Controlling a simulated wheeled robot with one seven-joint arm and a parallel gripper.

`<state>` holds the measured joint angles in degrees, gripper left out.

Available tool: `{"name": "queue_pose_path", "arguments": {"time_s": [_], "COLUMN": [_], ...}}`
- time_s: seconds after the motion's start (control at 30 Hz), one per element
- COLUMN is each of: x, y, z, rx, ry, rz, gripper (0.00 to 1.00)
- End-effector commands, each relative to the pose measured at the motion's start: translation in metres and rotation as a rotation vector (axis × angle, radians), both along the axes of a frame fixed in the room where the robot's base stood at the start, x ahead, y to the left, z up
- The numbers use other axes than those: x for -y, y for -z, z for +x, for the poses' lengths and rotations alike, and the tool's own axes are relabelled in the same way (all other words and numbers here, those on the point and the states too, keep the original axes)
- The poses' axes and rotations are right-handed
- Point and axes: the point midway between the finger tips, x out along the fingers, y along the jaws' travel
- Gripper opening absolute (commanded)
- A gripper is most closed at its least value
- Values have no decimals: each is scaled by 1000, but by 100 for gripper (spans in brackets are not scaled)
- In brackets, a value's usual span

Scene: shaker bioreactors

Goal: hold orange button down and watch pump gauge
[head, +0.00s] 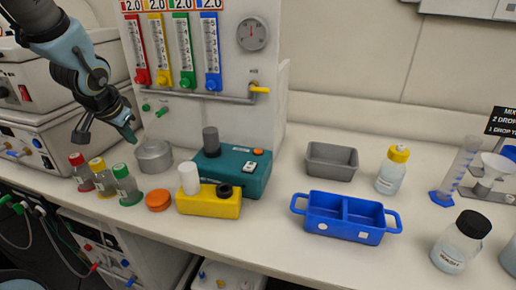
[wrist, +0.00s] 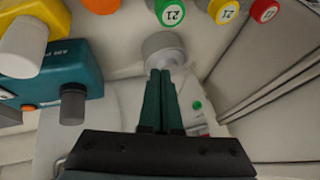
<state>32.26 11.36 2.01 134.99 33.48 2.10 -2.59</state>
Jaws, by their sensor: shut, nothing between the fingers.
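The orange button (head: 258,152) sits on top of the teal pump box (head: 258,178), at its back right, beside a small white switch. It also shows in the wrist view (wrist: 28,107), on the left. A round dial gauge (head: 252,35) is on the upright white panel above the pump box; its reading is too small to tell. My gripper (head: 130,135) is to the left of the pump box, above and near the round metal dish (head: 154,155), clear of the button. In the wrist view its fingers (wrist: 160,75) are together and empty, pointing toward the dish (wrist: 163,48).
A yellow device (head: 210,203) with a white cylinder stands before the pump box. Several capped bottles (head: 128,185) and an orange lid (head: 158,200) are at left. A grey tray (head: 331,161) and blue two-part tray (head: 345,218) are at right. A yellow-handled pipe (head: 220,97) crosses the panel.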

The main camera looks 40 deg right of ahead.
Motion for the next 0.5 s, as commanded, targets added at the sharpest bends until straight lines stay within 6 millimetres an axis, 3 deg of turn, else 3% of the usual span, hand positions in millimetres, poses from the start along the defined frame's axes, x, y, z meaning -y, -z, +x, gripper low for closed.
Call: {"name": "queue_pose_path", "arguments": {"time_s": [0.03, 0.1, 0.27, 0.5], "x": [26, 59, 131, 223], "y": [-5, -11, -21, -32], "z": [-2, -6, -27, -83], "rx": [29, 67, 141, 217], "ry": [89, 204, 458, 816], "rz": [-4, -13, -39, -89], "gripper": [0, 0, 0, 0]}}
